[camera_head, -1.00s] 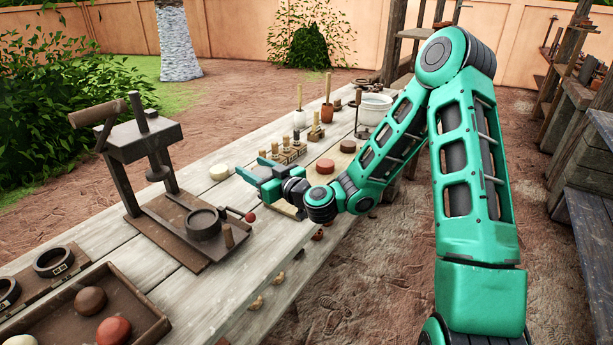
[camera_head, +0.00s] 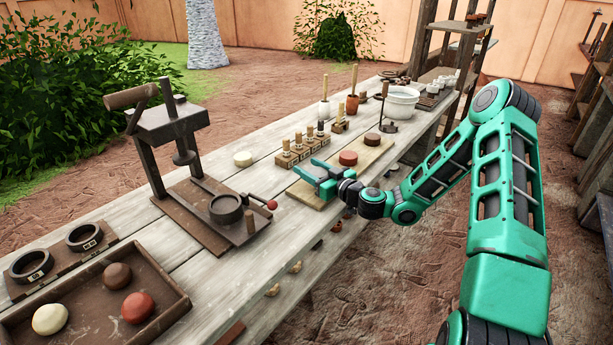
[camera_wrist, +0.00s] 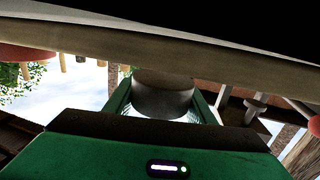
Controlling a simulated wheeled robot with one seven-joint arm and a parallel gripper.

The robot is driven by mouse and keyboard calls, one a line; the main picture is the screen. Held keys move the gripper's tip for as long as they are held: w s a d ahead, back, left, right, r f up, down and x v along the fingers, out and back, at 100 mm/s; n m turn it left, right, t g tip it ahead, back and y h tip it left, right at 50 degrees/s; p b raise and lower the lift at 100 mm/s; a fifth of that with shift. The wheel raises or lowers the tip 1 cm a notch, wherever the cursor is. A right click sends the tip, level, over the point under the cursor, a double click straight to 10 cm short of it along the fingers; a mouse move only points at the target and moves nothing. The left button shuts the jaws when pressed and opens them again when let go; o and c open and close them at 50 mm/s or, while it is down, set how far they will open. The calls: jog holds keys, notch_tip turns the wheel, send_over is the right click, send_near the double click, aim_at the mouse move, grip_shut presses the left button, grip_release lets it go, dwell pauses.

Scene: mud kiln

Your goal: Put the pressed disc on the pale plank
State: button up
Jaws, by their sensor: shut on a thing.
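My gripper (camera_head: 310,169) is over the left end of the pale plank (camera_head: 314,195) in the head view. Its fingers are shut on a greyish, short cylinder, the pressed disc (camera_wrist: 163,92), seen between them in the wrist view; the head view hides it. The wrist view appears upside down, with the plank (camera_wrist: 160,45) across its top. The disc is close to the plank there; I cannot tell whether they touch. A red disc (camera_head: 348,158) and a dark brown disc (camera_head: 372,139) lie farther along the plank.
Wooden stamps (camera_head: 300,148) stand behind the plank, beside a cream round piece (camera_head: 243,159). The press (camera_head: 172,130) stands to the left, with a red-knobbed lever (camera_head: 272,204). A tray (camera_head: 185,300) with round lumps is nearer. A white bowl (camera_head: 402,100) is farther back.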

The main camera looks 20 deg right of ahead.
jog(key=shift+f, duration=1.05)
jog(key=o, duration=1.2)
jog(key=shift+f, duration=0.1)
jog(key=v, duration=1.2)
